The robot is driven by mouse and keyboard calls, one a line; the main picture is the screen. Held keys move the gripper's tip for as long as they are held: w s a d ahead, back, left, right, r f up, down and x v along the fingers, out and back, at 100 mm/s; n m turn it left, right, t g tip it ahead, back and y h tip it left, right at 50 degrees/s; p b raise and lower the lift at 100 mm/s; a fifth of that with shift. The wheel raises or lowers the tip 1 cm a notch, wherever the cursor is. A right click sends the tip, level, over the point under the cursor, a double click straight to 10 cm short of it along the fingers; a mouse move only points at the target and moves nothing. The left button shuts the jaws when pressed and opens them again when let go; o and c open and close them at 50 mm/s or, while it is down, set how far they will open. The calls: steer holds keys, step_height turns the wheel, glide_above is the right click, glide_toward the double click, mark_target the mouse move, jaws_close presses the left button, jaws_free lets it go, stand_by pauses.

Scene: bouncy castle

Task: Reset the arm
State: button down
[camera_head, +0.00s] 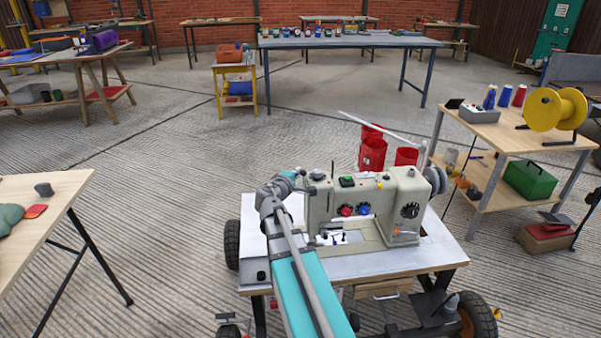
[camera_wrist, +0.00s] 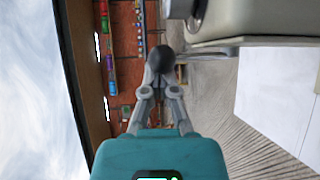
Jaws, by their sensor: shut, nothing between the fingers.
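My arm reaches from the bottom of the head view, with a teal link and grey joints, to the left side of a beige sewing machine (camera_head: 405,205). The teal wrist end of my arm shows beside the machine's left end; the fingertips cannot be made out there. In the wrist view my gripper (camera_wrist: 162,62) is shut, its dark tips together and empty. That view is turned on its side. A pale machine body (camera_wrist: 262,22) fills its upper right, close to the fingers but apparently apart from them.
The machine stands on a white-topped wheeled table (camera_head: 375,265). Red containers (camera_head: 372,155) are behind it. A wooden shelf table (camera_head: 505,132) with a yellow spool (camera_head: 545,110) stands right, another table (camera_head: 40,185) left. A blue table (camera_head: 350,42) stands far back; concrete floor between is open.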

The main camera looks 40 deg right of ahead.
steer(key=shift+s, duration=0.2)
steer(key=s+a+f+m+g+y, duration=0.25)
steer(key=s+a+f+y, duration=0.25)
steer(key=a, duration=0.6)
steer(key=s+a+f+m+g+y, duration=0.2)
steer(key=s+a+f+g+y, duration=0.3)
steer(key=a, duration=0.6)
steer(key=s+a+f+m+g+y, duration=0.15)
steer(key=s+a+f+y, duration=0.35)
steer(key=a, duration=0.6)
step_height(320, 180, up, 31)
steer(key=p, duration=3.2)
steer(key=shift+w+m+t+h, duration=0.3)
steer(key=shift+m, duration=0.1)
